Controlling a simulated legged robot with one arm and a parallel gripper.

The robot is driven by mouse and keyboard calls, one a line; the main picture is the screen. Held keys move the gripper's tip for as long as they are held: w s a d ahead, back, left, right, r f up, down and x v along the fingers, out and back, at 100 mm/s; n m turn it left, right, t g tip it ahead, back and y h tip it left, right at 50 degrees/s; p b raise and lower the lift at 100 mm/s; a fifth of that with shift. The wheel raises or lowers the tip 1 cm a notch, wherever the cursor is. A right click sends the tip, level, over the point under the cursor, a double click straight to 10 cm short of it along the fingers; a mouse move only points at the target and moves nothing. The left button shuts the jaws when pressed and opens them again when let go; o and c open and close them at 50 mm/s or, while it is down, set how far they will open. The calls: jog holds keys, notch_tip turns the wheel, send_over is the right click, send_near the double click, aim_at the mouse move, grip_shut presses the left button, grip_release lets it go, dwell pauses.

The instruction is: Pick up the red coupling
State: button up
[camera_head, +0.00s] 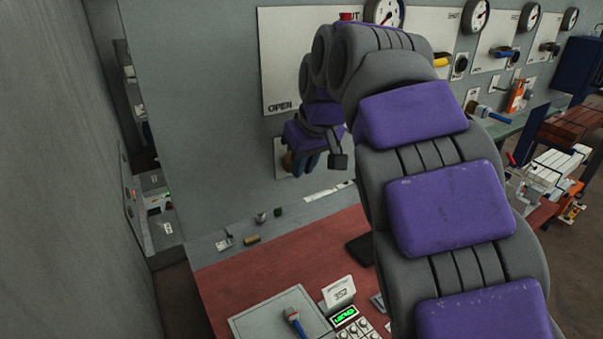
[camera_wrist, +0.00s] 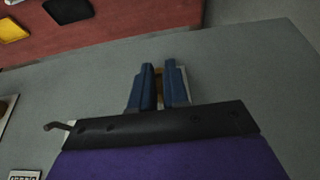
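I cannot make out a part that is surely the red coupling. A small red piece (camera_head: 347,16) shows at the top of the white wall panel, partly behind my arm. My gripper (camera_head: 310,163) points down in front of the grey wall, below the panel's "OPEN" lettering. In the wrist view its two blue fingers (camera_wrist: 159,82) are close together with a narrow gap. A brownish part shows in that gap, with a pale plate behind it. I cannot tell whether the fingers touch it.
A brass-coloured knob (camera_head: 287,162) is on the wall by my gripper. Below is a red-topped bench (camera_head: 230,287) with a grey control box (camera_head: 265,318) and a keypad (camera_head: 352,332). Gauges (camera_head: 475,15) line the wall at right. My arm hides much of the middle.

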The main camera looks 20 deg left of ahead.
jog(key=o, duration=0.6)
jog(key=shift+d+r, duration=0.1)
jog(key=shift+d, duration=0.4)
jog(key=o, duration=0.3)
jog(key=shift+a, duration=0.2)
jog(key=shift+a, duration=0.1)
jog(key=p+v, duration=0.6)
jog(key=v, duration=1.1)
jog(key=shift+s, duration=0.1)
jog(key=shift+r, duration=0.1)
